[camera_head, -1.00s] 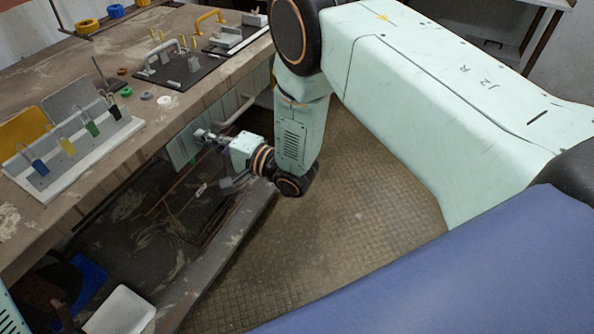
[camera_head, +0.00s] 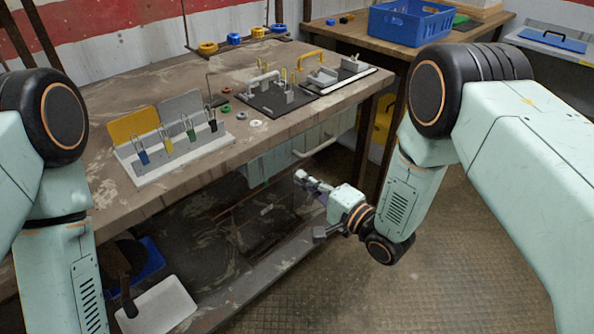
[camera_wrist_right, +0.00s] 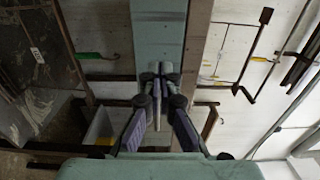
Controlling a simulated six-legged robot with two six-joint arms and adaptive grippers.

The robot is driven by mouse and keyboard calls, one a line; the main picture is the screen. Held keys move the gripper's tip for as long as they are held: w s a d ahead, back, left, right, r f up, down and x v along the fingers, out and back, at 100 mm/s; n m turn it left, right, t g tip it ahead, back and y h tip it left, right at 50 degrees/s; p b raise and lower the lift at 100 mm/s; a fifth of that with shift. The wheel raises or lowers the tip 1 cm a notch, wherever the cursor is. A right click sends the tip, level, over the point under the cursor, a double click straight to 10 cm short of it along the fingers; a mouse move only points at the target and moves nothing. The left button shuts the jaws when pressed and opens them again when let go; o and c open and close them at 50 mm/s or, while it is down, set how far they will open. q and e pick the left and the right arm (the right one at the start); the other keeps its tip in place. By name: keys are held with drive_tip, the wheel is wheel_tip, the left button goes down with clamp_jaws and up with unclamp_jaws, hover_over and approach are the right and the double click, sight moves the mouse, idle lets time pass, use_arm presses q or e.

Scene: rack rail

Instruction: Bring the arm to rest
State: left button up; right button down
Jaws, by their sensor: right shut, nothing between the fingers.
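My right gripper (camera_head: 306,181) is in front of the workbench (camera_head: 112,203), below its top edge and close to the drawer front (camera_head: 290,150). It is shut and empty. In the right wrist view the same gripper (camera_wrist_right: 156,72) shows its two fingers together, with nothing between them. My right arm comes in from the right side of the head view. My left arm shows at the left edge of the head view, but its gripper is out of the picture.
On the bench stand a padlock rack (camera_head: 180,160), a black board with handles (camera_head: 275,97), and several coloured rings. A blue crate (camera_head: 410,22) sits on the far table. The floor (camera_head: 400,290) at the right is clear.

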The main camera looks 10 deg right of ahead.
drive_tip(key=p+v, duration=0.1)
drive_tip(key=v, duration=0.6)
drive_tip(key=s+d+f+n+g+h, duration=0.3)
drive_tip(key=s+f+n+h, duration=0.1)
drive_tip(key=s+f, duration=0.25)
drive_tip(key=s+d+f+n+g+h, duration=0.3)
drive_tip(key=s+f+g, duration=0.15)
drive_tip(key=f, duration=0.35)
drive_tip(key=s+d+n+g+h, duration=0.1)
drive_tip(key=s+d+g+h, duration=0.1)
drive_tip(key=s, duration=0.9)
drive_tip(key=s+d+f+n+g+h, duration=0.1)
drive_tip(key=s+g, duration=0.4)
drive_tip(key=s, duration=0.6)
drive_tip(key=shift+s+d+n+h, duration=0.4)
drive_tip(key=shift+d+n, duration=0.1)
drive_tip(key=shift+d, duration=0.25)
